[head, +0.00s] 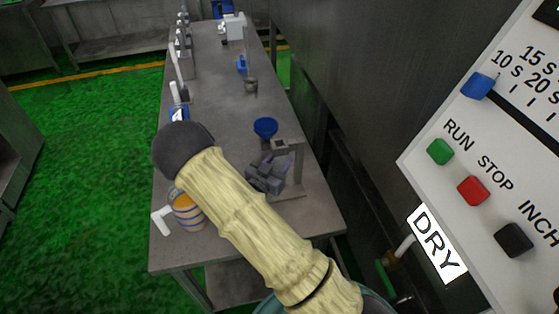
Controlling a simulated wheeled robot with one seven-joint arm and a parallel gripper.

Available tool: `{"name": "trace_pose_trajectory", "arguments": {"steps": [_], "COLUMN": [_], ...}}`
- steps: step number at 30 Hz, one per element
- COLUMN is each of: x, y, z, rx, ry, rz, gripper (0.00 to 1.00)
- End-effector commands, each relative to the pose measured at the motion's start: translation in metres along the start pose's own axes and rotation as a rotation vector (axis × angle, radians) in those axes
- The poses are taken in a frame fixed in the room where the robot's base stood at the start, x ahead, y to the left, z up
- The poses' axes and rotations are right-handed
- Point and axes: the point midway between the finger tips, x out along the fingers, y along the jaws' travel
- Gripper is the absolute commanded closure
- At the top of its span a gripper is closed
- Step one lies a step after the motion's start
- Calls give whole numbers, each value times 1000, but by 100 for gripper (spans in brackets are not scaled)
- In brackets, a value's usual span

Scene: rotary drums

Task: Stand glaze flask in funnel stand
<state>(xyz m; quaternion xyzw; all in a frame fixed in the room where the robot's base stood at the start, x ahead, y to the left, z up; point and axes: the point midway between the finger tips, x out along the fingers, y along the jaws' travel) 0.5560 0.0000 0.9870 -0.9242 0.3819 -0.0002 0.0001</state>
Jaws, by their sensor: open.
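A metal stand with a post and a small top plate (298,163) is on the bench to the right of my arm; it looks like the funnel stand. A dark grey, blocky object (265,174) shows at the stand's left, partly behind my arm; I cannot tell what it is. A round orange container with blue bands (188,213) is at the bench's near left, partly hidden by my arm; I cannot tell whether it is the glaze flask. My pale, ridged arm with its dark rounded end crosses the view. I cannot make out my gripper.
A blue funnel-like cup (265,127) is behind the stand. A white angled piece (162,221) is beside the banded container. The long grey bench (222,85) has clear room in its middle. A control panel (465,150) stands on the right.

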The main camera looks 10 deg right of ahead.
Motion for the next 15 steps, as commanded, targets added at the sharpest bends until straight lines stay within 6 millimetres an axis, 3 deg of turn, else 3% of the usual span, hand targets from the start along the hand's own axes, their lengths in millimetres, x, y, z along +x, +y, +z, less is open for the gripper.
{"name": "trace_pose_trajectory", "arguments": {"steps": [5,15], "x": [-8,-69], "y": [-1,-1], "z": [-1,0], "rx": [0,2], "ry": [-1,-2], "rz": [-2,-4], "gripper": [59,59]}}
